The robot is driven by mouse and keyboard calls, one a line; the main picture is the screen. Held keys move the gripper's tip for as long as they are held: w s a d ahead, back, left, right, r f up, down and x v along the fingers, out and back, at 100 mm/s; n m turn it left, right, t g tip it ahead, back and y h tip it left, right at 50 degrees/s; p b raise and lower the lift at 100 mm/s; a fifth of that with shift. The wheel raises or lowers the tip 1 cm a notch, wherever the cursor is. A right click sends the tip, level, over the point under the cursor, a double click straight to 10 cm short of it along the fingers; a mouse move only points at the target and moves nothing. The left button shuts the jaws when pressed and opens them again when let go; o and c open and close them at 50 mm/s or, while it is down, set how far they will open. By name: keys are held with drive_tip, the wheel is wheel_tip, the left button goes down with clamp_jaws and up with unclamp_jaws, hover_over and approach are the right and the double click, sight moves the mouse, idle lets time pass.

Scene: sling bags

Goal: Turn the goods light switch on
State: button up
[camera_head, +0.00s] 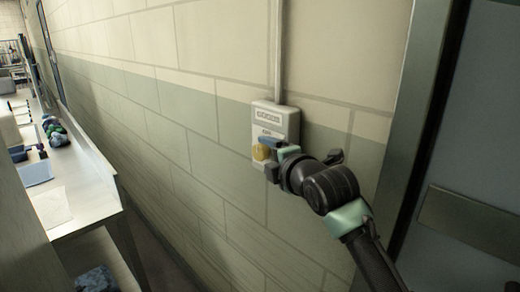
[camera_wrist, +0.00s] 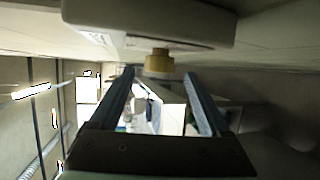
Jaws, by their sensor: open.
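The light switch is a pale grey box (camera_head: 272,122) on the block wall, with labels on its face and a round yellow knob (camera_head: 260,152) low on it. My gripper (camera_head: 271,160) is right at the lower part of the box and hides some of it. In the wrist view, the box (camera_wrist: 150,22) fills the top and the yellow knob (camera_wrist: 159,62) sticks out from it. My gripper (camera_wrist: 159,76) is open there, with one finger to each side just below the knob. I cannot tell whether a finger touches the knob.
A conduit (camera_head: 276,50) runs up the wall from the box. A door frame (camera_head: 420,110) and grey door stand at the right. A long white table (camera_head: 85,185) with small goods stands along the left, with a narrow floor gap before the wall.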

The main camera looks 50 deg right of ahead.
sight(263, 155)
drive_tip(key=shift+p+x, duration=0.35)
drive_tip(key=shift+x, duration=2.3)
drive_tip(key=shift+c, duration=0.2)
clamp_jaws()
